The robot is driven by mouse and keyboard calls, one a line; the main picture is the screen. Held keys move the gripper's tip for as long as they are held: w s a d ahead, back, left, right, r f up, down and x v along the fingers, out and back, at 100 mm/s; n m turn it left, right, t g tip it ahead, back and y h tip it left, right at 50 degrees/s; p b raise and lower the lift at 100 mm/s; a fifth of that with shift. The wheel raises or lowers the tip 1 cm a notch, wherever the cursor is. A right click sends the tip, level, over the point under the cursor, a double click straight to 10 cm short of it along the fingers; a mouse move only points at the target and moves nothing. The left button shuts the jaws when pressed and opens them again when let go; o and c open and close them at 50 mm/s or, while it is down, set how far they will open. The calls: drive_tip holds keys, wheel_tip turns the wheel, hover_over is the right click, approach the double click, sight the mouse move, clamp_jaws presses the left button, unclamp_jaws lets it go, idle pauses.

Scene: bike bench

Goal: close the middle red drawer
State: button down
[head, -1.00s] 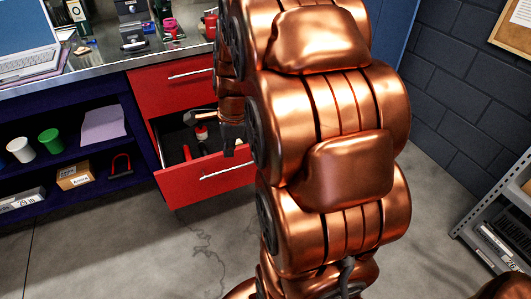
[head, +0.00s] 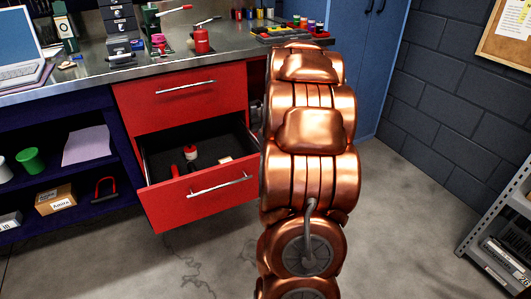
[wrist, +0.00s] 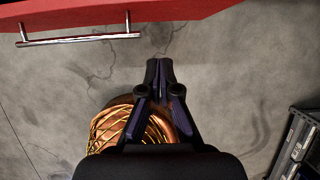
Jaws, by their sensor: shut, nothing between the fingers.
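The middle red drawer (head: 200,205) stands pulled out of the bench in the head view, with its bar handle (head: 219,185) on the front. Inside its dark tray lie a red-and-white item (head: 190,152) and small pieces. My copper arm covers the drawer's right end. In the wrist view a red drawer front (wrist: 200,12) crosses the top, with its metal handle (wrist: 78,39) at upper left. My gripper (wrist: 160,64) is shut and empty, over the floor, to the right of the handle and apart from it. My gripper is hidden in the head view.
The red drawer above (head: 182,92) is shut. The bench top (head: 130,77) holds tools, a laptop (head: 22,45) and paint bottles. Open shelves (head: 60,185) lie left. A grey rack (head: 490,225) stands right. The floor before the drawer is clear.

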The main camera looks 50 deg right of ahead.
sight(258, 157)
drive_tip(key=shift+w+d+f+b, duration=0.2)
drive_tip(key=shift+w+d+f, duration=0.2)
drive_tip(key=shift+w+f, duration=0.55)
drive_tip(key=shift+w+d+f+b, duration=0.2)
drive_tip(key=shift+w+d+f, duration=0.2)
drive_tip(key=shift+w+f, duration=0.6)
drive_tip(key=shift+w+d+f+b, duration=0.2)
drive_tip(key=shift+w+d+f, duration=0.2)
drive_tip(key=shift+w+f, duration=0.55)
drive_tip(key=shift+r, duration=0.1)
